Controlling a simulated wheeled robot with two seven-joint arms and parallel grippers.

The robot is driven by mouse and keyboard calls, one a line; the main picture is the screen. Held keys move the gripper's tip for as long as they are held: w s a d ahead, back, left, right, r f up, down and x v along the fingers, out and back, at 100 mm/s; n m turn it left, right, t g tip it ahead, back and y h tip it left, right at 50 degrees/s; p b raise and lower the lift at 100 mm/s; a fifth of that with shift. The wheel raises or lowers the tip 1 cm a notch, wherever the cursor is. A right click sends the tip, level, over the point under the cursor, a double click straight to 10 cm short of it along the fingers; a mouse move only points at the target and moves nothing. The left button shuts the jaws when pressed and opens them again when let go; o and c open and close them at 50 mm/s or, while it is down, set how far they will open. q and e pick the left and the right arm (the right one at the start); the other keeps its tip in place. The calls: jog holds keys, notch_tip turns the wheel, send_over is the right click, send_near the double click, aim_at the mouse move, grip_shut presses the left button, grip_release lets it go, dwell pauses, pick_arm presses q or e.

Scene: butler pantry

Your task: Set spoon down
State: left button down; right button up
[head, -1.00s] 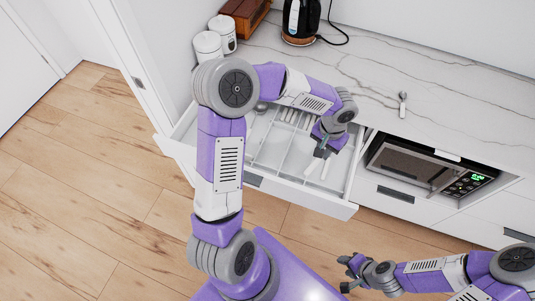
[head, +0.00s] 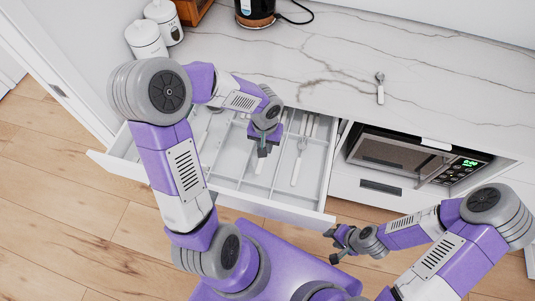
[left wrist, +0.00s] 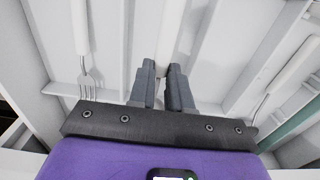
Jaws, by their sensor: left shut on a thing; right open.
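My left gripper (head: 263,150) is low over the open drawer, shut on a white handle (left wrist: 173,35), which runs between the fingers in the left wrist view. The far end of this utensil is hidden by the gripper, so I cannot tell from its shape that it is the spoon. The open drawer (head: 270,205) has long dividers and holds several utensils. A white-handled fork (left wrist: 83,40) lies to the left in the wrist view. Another white-handled utensil (left wrist: 288,62) lies to the right. My right gripper (head: 337,245) is open and empty, in front of the cabinets.
A small spoon-like utensil (head: 380,88) lies on the marble counter (head: 440,75). White canisters (head: 147,40) and a kettle (head: 255,10) stand at the back. A microwave (head: 400,155) sits right of the drawer. Much of the counter is clear.

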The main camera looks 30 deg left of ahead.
pick_arm(q)
jog(key=shift+s+f, duration=0.1)
jog(key=shift+f, duration=0.7)
notch_tip(320, 180, down, 4)
jog(key=shift+f+b, duration=0.15)
jog(key=shift+b, duration=0.8)
jog(key=shift+f, duration=0.1)
jog(key=c, duration=1.1)
grip_release()
jog(key=shift+o, duration=0.2)
